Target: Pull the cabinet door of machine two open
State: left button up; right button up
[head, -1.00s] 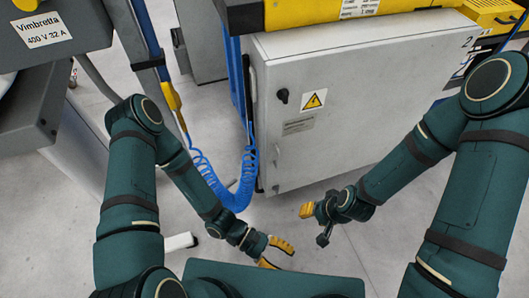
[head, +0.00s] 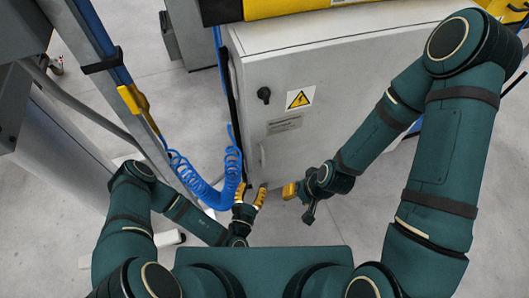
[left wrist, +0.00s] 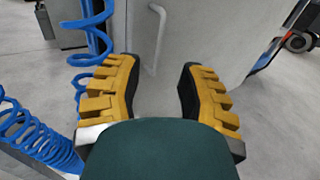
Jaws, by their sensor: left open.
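The cabinet door (head: 340,95) is a light grey panel with a black knob (head: 264,95) and a yellow warning sign. It looks closed. A slim pale bar handle (head: 262,157) stands upright low on its left side; the handle (left wrist: 158,38) also shows in the left wrist view, ahead between the fingers. My left gripper (head: 251,193) is open and empty just below the handle; in the left wrist view its yellow fingers (left wrist: 159,72) are spread, apart from the handle. My right gripper (head: 289,191) is to the right, near the door's lower edge; its jaw opening is unclear.
A coiled blue hose (head: 195,178) hangs left of the cabinet, close beside my left gripper; its coils (left wrist: 40,130) also fill the left of the left wrist view. A grey post (head: 110,75) stands further left. Grey floor is clear below the door.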

aim_at(263, 158)
pick_arm(q)
jog(key=b+x, duration=0.2)
jog(key=x, duration=1)
jog(key=shift+w+d+r, duration=0.15)
jog(key=shift+w+d, duration=0.1)
jog(key=shift+w, duration=0.05)
grip_shut()
